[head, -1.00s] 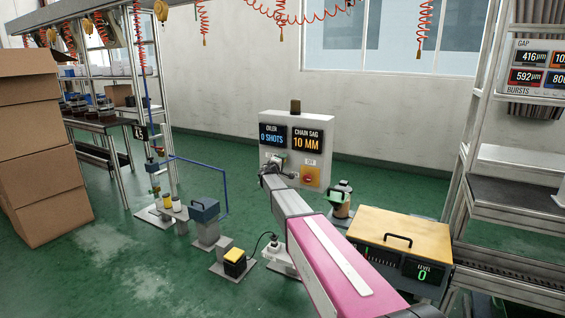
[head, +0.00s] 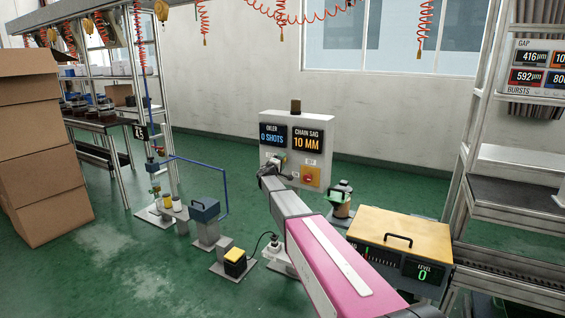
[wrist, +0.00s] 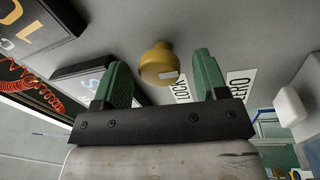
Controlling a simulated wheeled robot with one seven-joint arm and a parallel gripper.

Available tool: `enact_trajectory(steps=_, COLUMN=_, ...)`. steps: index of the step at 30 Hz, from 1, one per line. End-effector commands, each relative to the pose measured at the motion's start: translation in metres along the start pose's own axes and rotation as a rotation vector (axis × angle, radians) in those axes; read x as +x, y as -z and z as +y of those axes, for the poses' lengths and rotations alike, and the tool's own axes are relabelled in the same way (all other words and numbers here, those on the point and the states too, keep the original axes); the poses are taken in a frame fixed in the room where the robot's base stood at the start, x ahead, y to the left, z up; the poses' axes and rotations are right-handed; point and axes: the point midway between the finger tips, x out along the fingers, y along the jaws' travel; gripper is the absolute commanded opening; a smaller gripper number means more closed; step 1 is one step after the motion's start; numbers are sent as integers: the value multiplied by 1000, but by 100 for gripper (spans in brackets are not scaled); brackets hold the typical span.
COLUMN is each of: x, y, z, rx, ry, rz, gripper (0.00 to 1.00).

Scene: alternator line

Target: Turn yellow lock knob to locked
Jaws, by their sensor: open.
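The yellow lock knob (wrist: 158,66) is a round knob on the grey panel face in the wrist view. A pale mark shows on its lower side. A white label partly reading "LOCK" (wrist: 181,91) is beside it. My gripper (wrist: 162,62) is open, with one green finger on either side of the knob and visible gaps between. I cannot tell how deep the fingers reach around it. In the head view my gripper (head: 277,160) is at the front of the grey panel box (head: 326,152), and the knob is not discernible there.
A second label, "ZERO" (wrist: 238,84), and a white rounded part (wrist: 290,107) are right of my gripper in the wrist view. A red rotary switch on a yellow plate (head: 311,176) is close by on the panel. A yellow-topped box (head: 400,225) stands at the right.

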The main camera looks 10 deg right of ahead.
Motion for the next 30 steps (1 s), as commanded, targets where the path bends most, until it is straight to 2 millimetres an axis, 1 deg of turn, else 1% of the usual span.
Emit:
enact_trajectory(steps=1, x=-9, y=-1, z=1, rx=0, ry=1, rz=1, gripper=67)
enact_trajectory(steps=5, x=-32, y=-2, z=1, rx=0, ry=1, rz=2, gripper=67)
enact_trajectory(steps=9, x=-59, y=-2, z=1, rx=1, ry=1, rz=2, gripper=67)
enact_trajectory(steps=12, x=-77, y=-2, z=1, rx=1, ry=1, rz=1, gripper=67)
enact_trajectory(steps=15, x=-88, y=-1, z=1, rx=1, ry=1, rz=1, gripper=67)
enact_trajectory(steps=19, x=-94, y=0, z=0, rx=1, ry=0, rz=0, gripper=67)
enact_trajectory(steps=27, x=-94, y=-1, z=0, rx=2, ry=1, rz=-1, gripper=67)
enact_trajectory(steps=29, x=-95, y=-6, z=-1, rx=5, ry=8, rz=-9, gripper=67)
enact_trajectory(steps=30, x=-97, y=-12, z=-2, rx=10, ry=18, rz=-20, gripper=67)
